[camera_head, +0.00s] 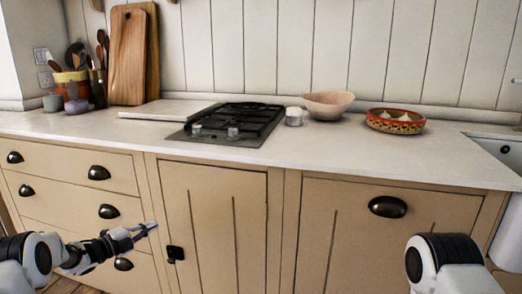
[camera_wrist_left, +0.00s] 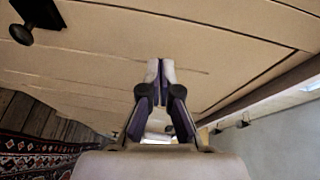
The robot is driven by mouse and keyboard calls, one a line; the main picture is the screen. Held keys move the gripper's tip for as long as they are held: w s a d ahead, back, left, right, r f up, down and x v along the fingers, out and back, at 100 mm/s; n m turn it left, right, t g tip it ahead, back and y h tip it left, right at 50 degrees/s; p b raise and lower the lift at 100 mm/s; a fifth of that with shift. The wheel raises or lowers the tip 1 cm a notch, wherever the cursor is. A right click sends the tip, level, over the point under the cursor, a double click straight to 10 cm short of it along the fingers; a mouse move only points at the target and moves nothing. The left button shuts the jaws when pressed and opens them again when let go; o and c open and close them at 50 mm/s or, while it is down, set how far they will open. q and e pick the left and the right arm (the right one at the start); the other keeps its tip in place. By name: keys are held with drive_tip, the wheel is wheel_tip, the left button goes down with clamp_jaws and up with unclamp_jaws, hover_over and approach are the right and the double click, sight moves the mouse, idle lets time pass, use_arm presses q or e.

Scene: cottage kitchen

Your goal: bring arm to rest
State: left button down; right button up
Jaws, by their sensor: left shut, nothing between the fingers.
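My left gripper (camera_head: 146,230) is in front of the cabinet fronts, below the counter edge, at the lower left of the head view. It is shut and empty. In the left wrist view its fingertips (camera_wrist_left: 160,70) meet in front of a wooden cabinet face (camera_wrist_left: 100,60). I cannot tell whether they touch it. My right arm (camera_head: 445,265) shows at the lower right of the head view, but its gripper is out of view.
The cabinet door (camera_head: 215,220) has a dark knob (camera_head: 175,253) near my left gripper. Drawers (camera_head: 70,170) with dark pulls are to the left. On the counter (camera_head: 300,155) are a stove (camera_head: 235,120), a pink bowl (camera_head: 328,105), a patterned bowl (camera_head: 395,122) and cutting boards (camera_head: 128,60).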

use_arm(q)
drive_tip(key=s+d+f+n+g+y, duration=0.15)
drive_tip(key=s+d+f+n, duration=0.4)
drive_tip(key=d+f, duration=0.55)
drive_tip(key=s+d+f+n+g+y, duration=0.25)
drive_tip(key=s+d+f+n, duration=0.3)
drive_tip(key=s+f, duration=0.5)
drive_tip(key=s+f+n+g+y, duration=0.2)
drive_tip(key=s+n+g, duration=0.1)
drive_tip(key=s, duration=0.7)
drive_tip(key=s+f+n+g+y, duration=0.1)
drive_tip(key=s+f+n+g, duration=0.15)
drive_tip(key=s, duration=0.85)
drive_tip(key=s+a+r+n+g+y, duration=0.15)
drive_tip(key=s+n, duration=0.25)
drive_tip(key=s, duration=0.4)
drive_tip(key=s+a+n+g+y, duration=0.2)
drive_tip(key=s+n+g, duration=0.1)
drive_tip(key=s, duration=0.5)
wheel_tip(320, 180, up, 24)
drive_tip(key=p, duration=2.3)
drive_tip(key=shift+d+f+p, duration=0.15)
drive_tip(key=shift+f+p, duration=0.05)
drive_tip(key=shift+p, duration=0.15)
drive_tip(key=shift+h, duration=0.25)
